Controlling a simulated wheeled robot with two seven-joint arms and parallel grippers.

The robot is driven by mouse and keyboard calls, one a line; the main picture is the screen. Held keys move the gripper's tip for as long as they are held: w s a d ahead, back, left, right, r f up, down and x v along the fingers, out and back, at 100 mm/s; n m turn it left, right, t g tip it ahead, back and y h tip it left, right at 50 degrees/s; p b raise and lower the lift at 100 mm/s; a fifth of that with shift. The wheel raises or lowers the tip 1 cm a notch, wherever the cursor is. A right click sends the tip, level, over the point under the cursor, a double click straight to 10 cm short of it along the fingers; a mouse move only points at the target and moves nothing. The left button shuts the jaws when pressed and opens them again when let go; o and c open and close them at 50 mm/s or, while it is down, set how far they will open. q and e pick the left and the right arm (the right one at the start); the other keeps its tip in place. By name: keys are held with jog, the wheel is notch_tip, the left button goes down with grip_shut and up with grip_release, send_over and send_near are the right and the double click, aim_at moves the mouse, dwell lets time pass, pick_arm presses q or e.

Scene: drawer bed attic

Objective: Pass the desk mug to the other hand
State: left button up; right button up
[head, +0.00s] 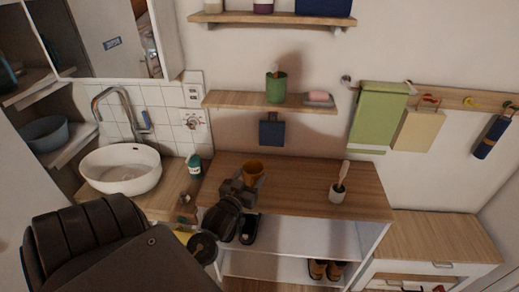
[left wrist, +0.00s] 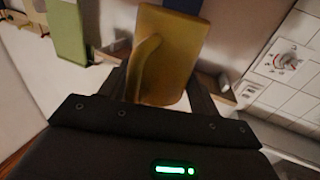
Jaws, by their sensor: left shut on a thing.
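The desk mug is orange-yellow and shows in the head view (head: 254,169), above the wooden counter's left part. My left gripper (head: 245,181) is shut on it, with the dark arm coming in from the lower left. In the left wrist view the mug (left wrist: 175,50) fills the space between the two dark fingers of my left gripper (left wrist: 160,88). Its curved handle faces the wrist camera. The fingers hide part of the mug in the head view. My right gripper is in neither view.
A white basin (head: 121,168) and a teal bottle (head: 194,166) are to the left. Above are a shelf (head: 235,100) with a green cup (head: 276,88) and a hanging green towel (head: 378,115).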

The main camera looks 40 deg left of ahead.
pick_arm(q)
jog(key=shift+s+r+p, duration=0.3)
jog(key=shift+s+r, duration=0.05)
jog(key=shift+s, duration=0.4)
